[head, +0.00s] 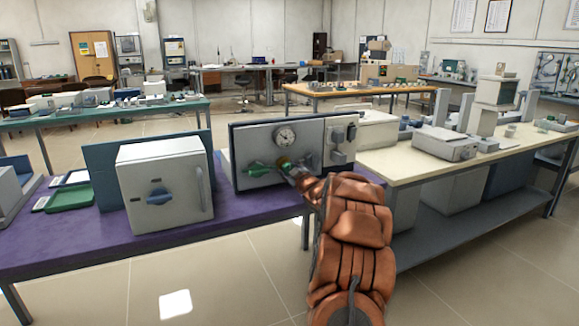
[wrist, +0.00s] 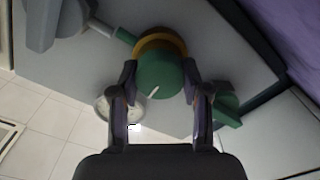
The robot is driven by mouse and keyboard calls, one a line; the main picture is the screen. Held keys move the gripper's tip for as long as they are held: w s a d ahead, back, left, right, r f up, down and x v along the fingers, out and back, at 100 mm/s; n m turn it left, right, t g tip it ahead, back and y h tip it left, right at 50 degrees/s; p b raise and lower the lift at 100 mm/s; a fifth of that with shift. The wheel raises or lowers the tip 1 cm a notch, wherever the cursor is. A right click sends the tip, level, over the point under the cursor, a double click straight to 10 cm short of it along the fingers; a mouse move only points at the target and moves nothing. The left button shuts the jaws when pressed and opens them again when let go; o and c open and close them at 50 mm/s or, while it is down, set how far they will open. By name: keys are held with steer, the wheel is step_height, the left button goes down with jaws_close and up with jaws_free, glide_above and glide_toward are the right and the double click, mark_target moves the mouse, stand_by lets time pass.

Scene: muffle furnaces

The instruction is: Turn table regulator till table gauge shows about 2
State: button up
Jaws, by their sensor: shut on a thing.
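The table regulator is a round green knob (wrist: 158,80) with a white mark and a brass-coloured ring behind it. In the wrist view my gripper (wrist: 160,72) has one finger on each side of the knob and is shut on it. In the head view my gripper (head: 293,170) reaches the front of the grey panel (head: 257,140), and the arm hides most of the knob. The table gauge (head: 286,136) is a round white dial above the regulator. It also shows in the wrist view (wrist: 104,108), partly hidden behind a finger. Its reading is too small to tell.
Green fittings (head: 258,168) stick out beside the regulator. Grey switches (head: 338,134) sit on the panel's right part. A white furnace (head: 165,185) with a blue handle stands left on the purple table (head: 85,238). A cream table (head: 420,165) with equipment is on the right.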

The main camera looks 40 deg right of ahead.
steer(key=shift+m+p, duration=0.35)
steer(key=shift+m, duration=0.05)
steer(key=o, duration=1.1)
steer(key=shift+o, duration=0.2)
steer(key=shift+s, duration=0.1)
steer(key=v, duration=1.1)
steer(key=shift+s+a, duration=0.2)
steer(key=shift+s, duration=0.15)
